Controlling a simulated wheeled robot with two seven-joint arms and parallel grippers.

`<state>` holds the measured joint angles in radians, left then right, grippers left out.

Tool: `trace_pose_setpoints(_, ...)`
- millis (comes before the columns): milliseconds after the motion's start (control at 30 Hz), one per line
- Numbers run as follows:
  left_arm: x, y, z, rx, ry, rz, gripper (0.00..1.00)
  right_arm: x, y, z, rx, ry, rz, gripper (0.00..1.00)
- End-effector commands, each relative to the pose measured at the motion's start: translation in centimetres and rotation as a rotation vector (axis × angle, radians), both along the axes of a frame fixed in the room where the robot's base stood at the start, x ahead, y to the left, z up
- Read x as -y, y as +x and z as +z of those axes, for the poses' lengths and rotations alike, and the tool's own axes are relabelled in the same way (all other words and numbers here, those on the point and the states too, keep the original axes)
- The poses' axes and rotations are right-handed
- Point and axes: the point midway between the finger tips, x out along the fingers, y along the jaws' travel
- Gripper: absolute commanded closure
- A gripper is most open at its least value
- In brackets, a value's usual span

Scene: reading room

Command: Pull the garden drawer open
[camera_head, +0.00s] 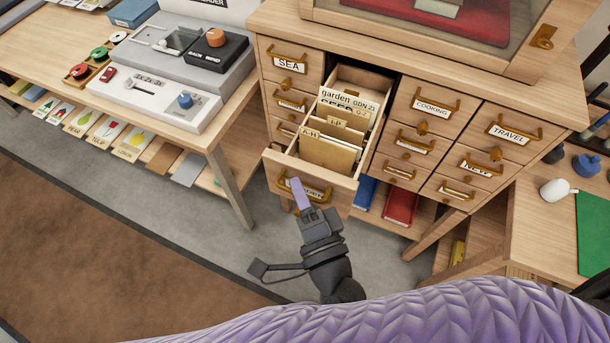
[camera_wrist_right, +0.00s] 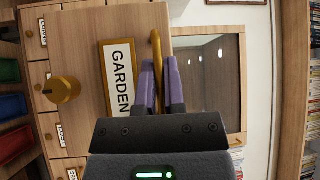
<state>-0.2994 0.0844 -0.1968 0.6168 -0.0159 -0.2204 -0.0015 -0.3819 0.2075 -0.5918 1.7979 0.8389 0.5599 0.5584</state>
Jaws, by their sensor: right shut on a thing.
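The garden drawer (camera_head: 340,197) is a wooden card drawer in the cabinet. It stands pulled out, with tabbed cards and a "garden" seed card (camera_head: 345,98) showing inside. My right gripper (camera_head: 298,184) is at the drawer's front, its purple fingers over the left part of the label. In the right wrist view the GARDEN label (camera_wrist_right: 121,78) shows in a brass frame. There the right gripper's fingers (camera_wrist_right: 159,80) are shut on the brass handle (camera_wrist_right: 156,45), one on each side of its bar. My left gripper is in neither view.
The cabinet's other drawers, such as SEA (camera_head: 289,66), COOKING (camera_head: 432,106) and TRAVEL (camera_head: 509,132), appear shut. A table with devices (camera_head: 160,92) stands at left. A desk with a green mat (camera_head: 592,232) is at right. Blue and red books (camera_head: 401,203) sit below. Floor in front is clear.

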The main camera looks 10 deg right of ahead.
Motion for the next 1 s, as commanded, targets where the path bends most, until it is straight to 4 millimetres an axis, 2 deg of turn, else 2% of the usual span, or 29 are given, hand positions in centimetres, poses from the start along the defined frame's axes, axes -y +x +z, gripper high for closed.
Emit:
trace_pose_setpoints(467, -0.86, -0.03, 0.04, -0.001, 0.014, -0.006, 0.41, -0.14, -0.26, -0.11, -0.003, -0.001, 0.001, 1.00)
trace_pose_setpoints(500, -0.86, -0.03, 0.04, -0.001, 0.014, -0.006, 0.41, -0.14, -0.26, -0.12, -0.003, -0.001, 0.001, 0.82)
trace_pose_setpoints(633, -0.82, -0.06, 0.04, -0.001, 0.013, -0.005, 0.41, -0.14, -0.25, -0.08, -0.002, 0.000, 0.000, 0.55)
trace_pose_setpoints(1000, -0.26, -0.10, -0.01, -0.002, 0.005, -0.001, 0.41, -0.18, -0.18, -0.11, -0.001, 0.000, 0.000, 0.54)
